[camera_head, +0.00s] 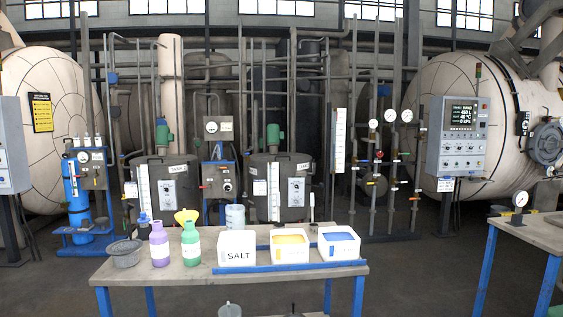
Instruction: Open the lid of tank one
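Two dark grey cylindrical tanks stand behind the table. The left tank (176,187) has a white label reading "TANK" with a character too small to read surely, a white level strip and a control box. The right tank (270,214) looks alike, with a similar label. The left tank's lid (176,159) and the right tank's lid (291,156) both look closed, each with a green motor above. I cannot tell from the labels which is tank one. Neither of my grippers is in view.
A table (190,268) in front holds a grey bowl (125,254), purple bottle (159,245), green bottle (191,243), a salt box (237,249) and two more white boxes. A control panel (463,135) stands right. Another table (531,231) is at the right edge. Floor between tables looks clear.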

